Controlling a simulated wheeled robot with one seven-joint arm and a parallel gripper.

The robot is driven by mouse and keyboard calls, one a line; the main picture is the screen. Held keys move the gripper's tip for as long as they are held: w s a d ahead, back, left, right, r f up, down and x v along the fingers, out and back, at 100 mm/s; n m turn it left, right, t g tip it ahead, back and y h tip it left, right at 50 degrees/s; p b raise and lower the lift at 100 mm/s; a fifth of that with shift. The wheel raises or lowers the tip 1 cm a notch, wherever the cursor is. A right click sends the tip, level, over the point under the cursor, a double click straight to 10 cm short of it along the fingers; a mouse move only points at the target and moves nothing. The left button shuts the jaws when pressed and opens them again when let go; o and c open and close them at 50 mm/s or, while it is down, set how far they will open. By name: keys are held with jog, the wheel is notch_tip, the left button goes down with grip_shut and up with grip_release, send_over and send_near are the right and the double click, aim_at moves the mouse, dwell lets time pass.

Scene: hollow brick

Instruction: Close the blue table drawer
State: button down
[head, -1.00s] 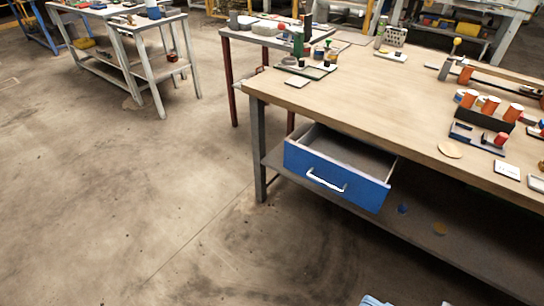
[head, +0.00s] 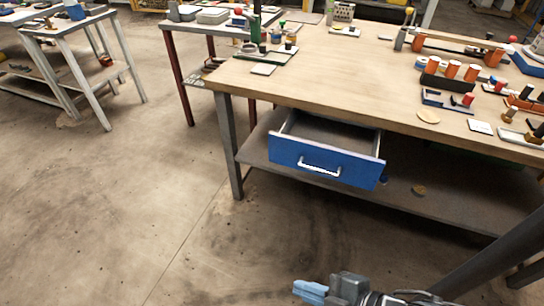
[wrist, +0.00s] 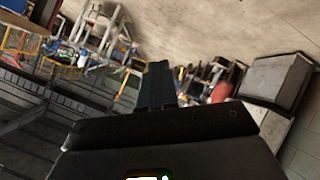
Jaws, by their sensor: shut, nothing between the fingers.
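The blue drawer (head: 325,163) hangs under the wooden workbench and is pulled open toward the front. Its silver handle (head: 319,167) is on the front face, and part of its grey inside shows above. My gripper (head: 310,291) is at the bottom of the head view, with light-blue fingers, in front of and below the drawer and apart from it. In the wrist view, the dark fingers of my gripper (wrist: 157,85) are together and hold nothing. The drawer does not show in the wrist view.
The workbench (head: 340,75) carries orange cups (head: 452,68), small trays and a round disc. Its lower shelf (head: 440,205) lies under the drawer. A smaller table (head: 200,35) stands behind at left. The concrete floor (head: 150,200) left of the bench is clear.

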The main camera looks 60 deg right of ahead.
jog(key=w+d+f+n+g+h+b, duration=0.1)
jog(key=w+d+f+n, duration=0.1)
jog(key=f, duration=0.3)
jog(key=w+d+f+n+g+h+b, duration=0.1)
jog(key=w+d+f+n+h, duration=0.15)
jog(key=f, duration=0.25)
jog(key=n+g+h+b, duration=0.3)
jog(key=n+g+h, duration=0.5)
jog(key=h, duration=0.5)
send_near(281, 149)
jog(key=shift+m, duration=0.25)
jog(key=d, duration=0.7)
jog(key=shift+w+f+b, duration=0.2)
jog(key=shift+w+b, duration=0.15)
jog(key=shift+b, duration=0.05)
